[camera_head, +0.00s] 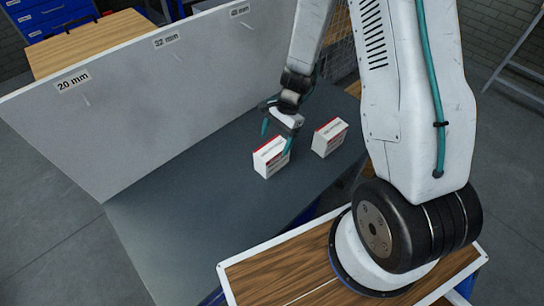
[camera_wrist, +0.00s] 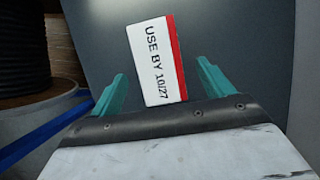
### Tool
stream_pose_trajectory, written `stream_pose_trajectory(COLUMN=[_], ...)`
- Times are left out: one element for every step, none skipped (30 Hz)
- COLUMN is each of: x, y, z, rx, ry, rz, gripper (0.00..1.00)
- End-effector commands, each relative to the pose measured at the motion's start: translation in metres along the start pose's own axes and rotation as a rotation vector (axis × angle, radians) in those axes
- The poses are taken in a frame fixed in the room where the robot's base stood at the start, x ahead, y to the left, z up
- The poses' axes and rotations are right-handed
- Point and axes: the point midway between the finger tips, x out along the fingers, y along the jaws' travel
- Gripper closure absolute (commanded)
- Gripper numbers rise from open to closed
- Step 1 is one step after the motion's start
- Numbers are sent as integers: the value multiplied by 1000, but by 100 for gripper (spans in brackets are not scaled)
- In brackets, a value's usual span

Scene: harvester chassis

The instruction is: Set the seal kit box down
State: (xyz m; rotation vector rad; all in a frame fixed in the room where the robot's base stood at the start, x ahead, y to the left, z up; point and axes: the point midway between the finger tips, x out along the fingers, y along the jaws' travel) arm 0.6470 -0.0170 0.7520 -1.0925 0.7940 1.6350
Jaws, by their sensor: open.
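A white seal kit box (camera_head: 271,157) with a red edge stands on the dark grey bench top (camera_head: 190,215). A second, similar white and red box (camera_head: 329,138) stands to its right, a short gap apart. My gripper (camera_head: 276,137) is open at the left box, with its teal fingers apart and low near the top of the box. In the wrist view a box (camera_wrist: 155,60) reading "USE BY 10/27" lies between and beyond the spread fingers (camera_wrist: 161,70), with gaps seen on both sides. Whether a finger touches it cannot be told.
A grey upright panel (camera_head: 140,100) with size labels, one reading 20 mm (camera_head: 73,81), runs along the back of the bench. The bench's left part is bare. Blue drawers (camera_head: 50,15) and a wooden top (camera_head: 95,42) stand behind the panel.

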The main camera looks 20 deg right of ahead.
Motion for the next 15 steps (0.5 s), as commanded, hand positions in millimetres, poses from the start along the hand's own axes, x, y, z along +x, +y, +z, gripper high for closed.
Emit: stream_pose_trajectory(x=[10,14,20,23,26,29,30,31,32,32,32,32,32,32,32], y=[2,2,2,2,2,1,1,1,1,1,1,1,1,1,1], z=[0,0,0,0,0,0,0,0,0,0,0,0,0,0,0], rx=[1,1,1,0,0,-1,-1,-1,-1,-1,-1,-1,-1,-1,-1], ry=[-2,-2,-2,-1,-1,-1,-1,-1,-1,0,0,0,0,0,0], rz=[4,4,4,3,2,2,2,2,1,1,0,0,0,0,0], gripper=[20,20,20,20,20,20,20,20,20,20,20,20,20,20,20])
